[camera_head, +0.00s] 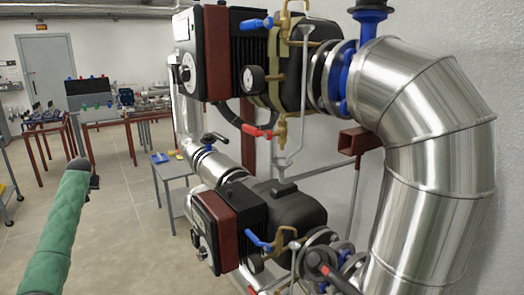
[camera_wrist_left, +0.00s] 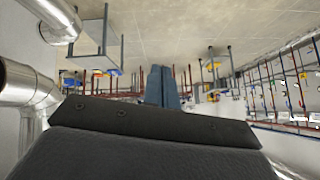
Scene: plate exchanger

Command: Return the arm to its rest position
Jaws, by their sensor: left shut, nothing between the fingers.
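My left arm, in a green padded sleeve (camera_head: 65,225), reaches up from the lower left in the head view. A dark end part, where the left gripper (camera_head: 82,168) sits, shows at its tip, small and partly hidden. It is in free space, well left of the pumps and pipes. In the left wrist view the blue-grey fingers of the left gripper (camera_wrist_left: 162,87) are together with nothing between them. My right arm and right gripper do not show.
Two black and red pumps (camera_head: 233,50) (camera_head: 228,222) and a large silver pipe (camera_head: 425,150) fill the right side. A small grey table (camera_head: 172,168) stands beside them. Workbenches (camera_head: 100,122) and a grey door (camera_head: 47,75) are at the back. The floor (camera_head: 125,225) between is clear.

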